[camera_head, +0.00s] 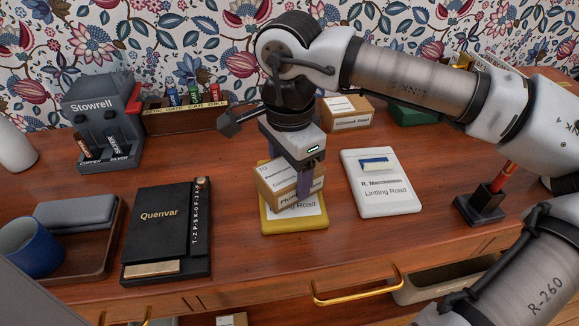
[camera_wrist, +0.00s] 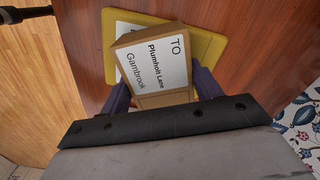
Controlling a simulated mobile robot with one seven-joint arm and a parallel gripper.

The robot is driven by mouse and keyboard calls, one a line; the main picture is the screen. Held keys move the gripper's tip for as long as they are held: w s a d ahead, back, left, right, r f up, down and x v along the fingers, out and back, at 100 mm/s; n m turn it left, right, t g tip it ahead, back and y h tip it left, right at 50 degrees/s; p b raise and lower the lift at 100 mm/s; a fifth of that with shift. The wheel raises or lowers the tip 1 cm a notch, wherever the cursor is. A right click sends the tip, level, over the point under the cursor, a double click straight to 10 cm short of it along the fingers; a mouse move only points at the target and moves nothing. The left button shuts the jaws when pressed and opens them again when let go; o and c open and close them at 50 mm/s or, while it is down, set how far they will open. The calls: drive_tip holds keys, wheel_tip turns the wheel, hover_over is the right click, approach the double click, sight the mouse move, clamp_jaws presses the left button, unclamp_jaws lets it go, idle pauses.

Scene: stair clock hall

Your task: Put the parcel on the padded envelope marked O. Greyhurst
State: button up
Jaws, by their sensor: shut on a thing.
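The parcel is a small brown box (camera_head: 275,183) with a white label; in the wrist view (camera_wrist: 150,60) the label reads "TO Plumholt Lane Gambrook". My gripper (camera_head: 303,188) points down and is shut on the parcel, with a finger on each side in the wrist view (camera_wrist: 162,92). The parcel is over a yellow padded envelope (camera_head: 295,227), turned slightly against it. I cannot tell whether they touch. The envelope's label shows only "...ng Road"; its name is hidden. To the right lies a white padded envelope (camera_head: 392,204) marked "R. M..." and "Linting Road", with the rest of the name too small to read.
A blue-and-white item (camera_head: 375,163) lies on the white envelope. Another brown box (camera_head: 347,113) stands behind. A black Quenvar book (camera_head: 158,228), a tray with a blue mug (camera_head: 32,247) and a Stowrell holder (camera_head: 100,122) are left. A black stand (camera_head: 480,207) is right.

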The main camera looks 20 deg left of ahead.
sight(290, 168)
drive_tip(key=o, duration=1.1)
drive_tip(key=shift+r, duration=0.1)
wheel_tip(290, 168, up, 12)
drive_tip(key=shift+r+p, duration=0.1)
drive_tip(key=shift+p, duration=0.75)
